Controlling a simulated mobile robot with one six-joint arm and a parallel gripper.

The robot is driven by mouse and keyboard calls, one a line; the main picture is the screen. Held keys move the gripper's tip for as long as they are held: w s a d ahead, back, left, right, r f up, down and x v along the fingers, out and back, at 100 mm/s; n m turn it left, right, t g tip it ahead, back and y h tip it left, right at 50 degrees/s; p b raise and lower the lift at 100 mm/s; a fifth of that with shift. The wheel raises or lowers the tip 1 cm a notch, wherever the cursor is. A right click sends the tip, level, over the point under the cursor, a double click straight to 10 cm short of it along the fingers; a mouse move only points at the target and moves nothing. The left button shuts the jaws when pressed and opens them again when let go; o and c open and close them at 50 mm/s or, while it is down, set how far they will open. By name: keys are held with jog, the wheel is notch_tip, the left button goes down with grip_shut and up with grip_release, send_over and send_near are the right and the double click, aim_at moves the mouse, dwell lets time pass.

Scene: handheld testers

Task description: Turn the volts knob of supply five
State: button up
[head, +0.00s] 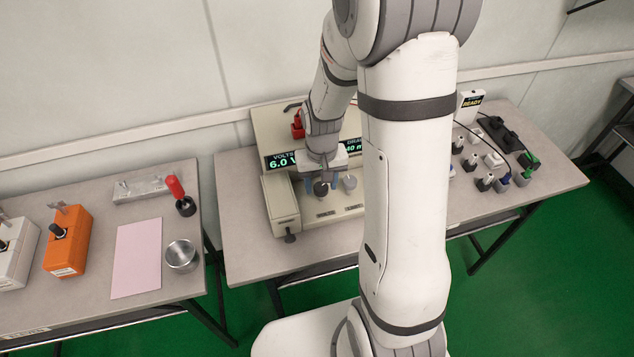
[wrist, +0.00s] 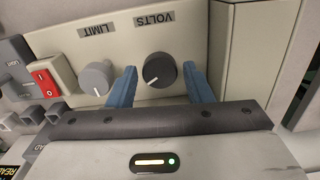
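The beige bench supply (head: 284,208) stands on the middle table, partly hidden by my arm. Its display (head: 280,160) reads VOLTS 6.0; I see no number naming the supply. In the wrist view the dark round knob (wrist: 158,70) under the VOLTS label (wrist: 155,20) has a white pointer line. My gripper (wrist: 159,74) is open, its two blue fingers on either side of this knob, with small gaps visible. In the head view my gripper (head: 321,182) is at the supply's front, around the dark knob.
A grey LIMIT knob (wrist: 96,77) sits close beside one finger. A red rocker switch (wrist: 48,79) is further left. Plugs and adapters (head: 490,160) crowd the table's right side. The left table holds an orange tester (head: 69,241), a pink sheet (head: 137,258) and a metal cup (head: 181,257).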

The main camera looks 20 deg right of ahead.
aim_at(321, 186)
jog(key=shift+o, duration=0.9)
notch_tip(321, 186, up, 7)
jog(key=shift+r, duration=0.4)
